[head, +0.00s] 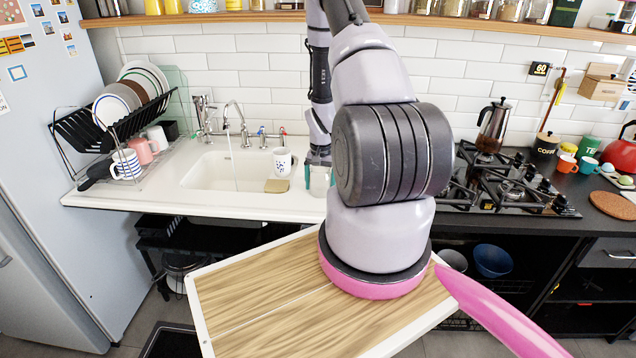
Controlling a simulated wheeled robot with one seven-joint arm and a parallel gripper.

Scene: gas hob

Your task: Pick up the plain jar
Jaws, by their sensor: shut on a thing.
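My gripper (320,176) reaches down over the counter just right of the sink, its teal fingers on either side of a small clear jar. The plain jar (320,185) is pale and see-through, and my gripper is shut on it. My arm hides part of the view to its right. I cannot tell whether the jar's base touches the counter or is slightly above it.
A white speckled mug (283,161) and a sponge (277,186) stand left of the jar by the sink (225,172). Water runs from the tap (240,120).

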